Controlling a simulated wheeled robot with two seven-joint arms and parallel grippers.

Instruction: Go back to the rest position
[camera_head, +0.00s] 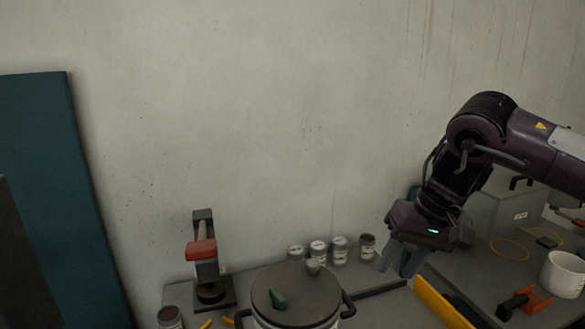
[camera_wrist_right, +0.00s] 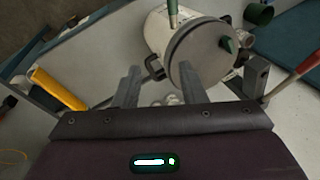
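My right gripper (camera_head: 399,262) hangs fingers-down above the bench, to the right of a row of small jars. In the right wrist view its two fingers (camera_wrist_right: 160,88) stand apart with nothing held between them. The lidded pot (camera_head: 296,295) is to its left in the head view, apart from the fingers. My left gripper is in neither view.
A black press with a red handle (camera_head: 201,250) stands at the back left. Several small jars (camera_head: 318,252) line the wall. A yellow bar (camera_head: 442,303), an orange-and-black tool (camera_head: 527,301) and a white mug (camera_head: 564,275) lie right. Free space is above the bench.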

